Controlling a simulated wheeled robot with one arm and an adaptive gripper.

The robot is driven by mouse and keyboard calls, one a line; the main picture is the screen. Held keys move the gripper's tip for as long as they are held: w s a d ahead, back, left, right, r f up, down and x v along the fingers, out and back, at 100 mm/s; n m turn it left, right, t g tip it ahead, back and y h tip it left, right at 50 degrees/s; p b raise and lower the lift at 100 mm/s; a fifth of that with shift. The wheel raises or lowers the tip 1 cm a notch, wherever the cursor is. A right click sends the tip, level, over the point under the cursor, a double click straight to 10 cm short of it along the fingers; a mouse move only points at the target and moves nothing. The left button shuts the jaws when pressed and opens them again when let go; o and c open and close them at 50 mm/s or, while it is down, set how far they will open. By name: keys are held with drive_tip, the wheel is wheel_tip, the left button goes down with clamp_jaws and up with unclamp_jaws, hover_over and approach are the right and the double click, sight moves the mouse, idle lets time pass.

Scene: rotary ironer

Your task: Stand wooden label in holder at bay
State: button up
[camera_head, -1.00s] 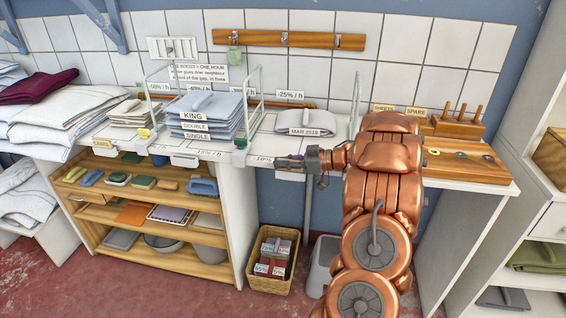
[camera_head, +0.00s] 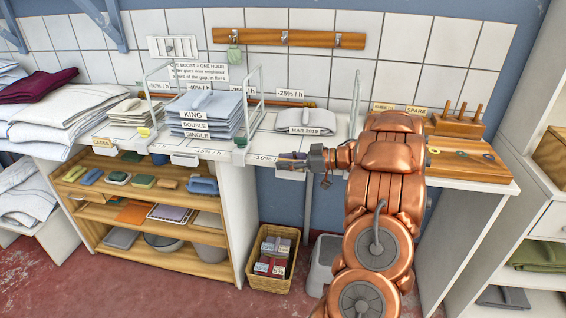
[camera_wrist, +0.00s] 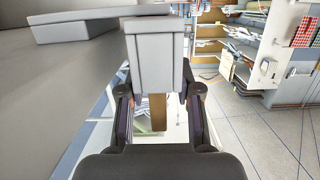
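My gripper (camera_head: 288,161) is at the table's front edge, below the folded bundle marked MAR 2019 (camera_head: 306,120). In the wrist view its two fingers (camera_wrist: 158,118) stand apart. A narrow brown wooden strip (camera_wrist: 158,112), perhaps the wooden label, shows between them, with a visible gap on either side. A pale box-shaped piece (camera_wrist: 155,60), perhaps a holder on the table edge, is just above the strip and hides its upper end. In the head view a white holder (camera_head: 290,175) hangs at the edge just under my gripper. Any writing on the strip cannot be seen.
The white table (camera_head: 345,130) carries a linen stack marked KING, DOUBLE and SINGLE (camera_head: 203,115) between wire dividers. A wooden board with pegs (camera_head: 466,164) lies at the right. A basket (camera_head: 271,258) stands on the floor; wooden shelves (camera_head: 150,212) are at the left.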

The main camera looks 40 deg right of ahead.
drive_tip(key=v, duration=1.1)
drive_tip(key=shift+b, duration=0.45)
